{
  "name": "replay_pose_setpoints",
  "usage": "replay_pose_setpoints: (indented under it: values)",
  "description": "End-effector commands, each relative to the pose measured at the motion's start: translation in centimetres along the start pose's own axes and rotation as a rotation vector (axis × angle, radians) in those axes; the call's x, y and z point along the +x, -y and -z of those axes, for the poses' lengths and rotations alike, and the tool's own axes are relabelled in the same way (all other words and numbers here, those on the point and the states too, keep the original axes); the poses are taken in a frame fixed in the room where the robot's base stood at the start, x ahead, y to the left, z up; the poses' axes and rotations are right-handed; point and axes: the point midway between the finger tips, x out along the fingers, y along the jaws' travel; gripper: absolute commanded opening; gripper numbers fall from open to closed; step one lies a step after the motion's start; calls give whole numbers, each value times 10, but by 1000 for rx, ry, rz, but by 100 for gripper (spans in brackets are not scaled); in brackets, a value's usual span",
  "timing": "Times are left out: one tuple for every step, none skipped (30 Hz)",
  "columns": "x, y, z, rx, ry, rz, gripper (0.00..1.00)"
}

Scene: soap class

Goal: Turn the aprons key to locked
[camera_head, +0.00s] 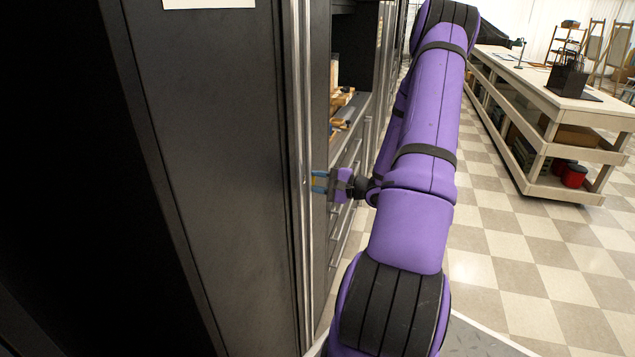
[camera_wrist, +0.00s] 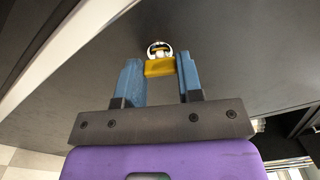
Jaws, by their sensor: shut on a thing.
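The yellow key (camera_wrist: 160,68) shows in the wrist view, in a round silver lock (camera_wrist: 160,48) on the dark grey cabinet face. The key's head lies across the picture, nearly level. My gripper (camera_wrist: 160,72) has its two blue fingers on either side of the key and is shut on it. The lock is hidden there. I see no readable marking at the lock.
The tall dark cabinet (camera_head: 220,170) fills the left of the head view, with a pale sheet at its top. Behind my gripper are shelves (camera_head: 350,110) with small items and drawers below. A pale workbench (camera_head: 545,90) stands at right; checkered floor (camera_head: 510,230) lies open between.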

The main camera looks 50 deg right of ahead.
Motion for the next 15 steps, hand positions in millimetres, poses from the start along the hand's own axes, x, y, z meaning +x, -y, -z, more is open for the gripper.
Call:
replay_pose_setpoints:
  values:
    - [0,0,0,-38,-1,-2,0]
    - [0,0,0,-64,-1,-2,0]
    - [0,0,0,-97,-1,-1,0]
    - [0,0,0,-121,-1,-1,0]
    - [0,0,0,-144,-1,-1,0]
    - [0,0,0,-173,-1,-2,0]
    - [0,0,0,-193,-1,-2,0]
    - [0,0,0,-214,-1,-2,0]
    - [0,0,0,-238,-1,-2,0]
    - [0,0,0,-255,-1,-2,0]
    - [0,0,0,-272,-1,-2,0]
    - [0,0,0,-291,-1,-2,0]
    - [0,0,0,-305,-2,-1,0]
    - [0,0,0,-317,-2,-1,0]
    - [-1,0,0,-333,-2,-1,0]
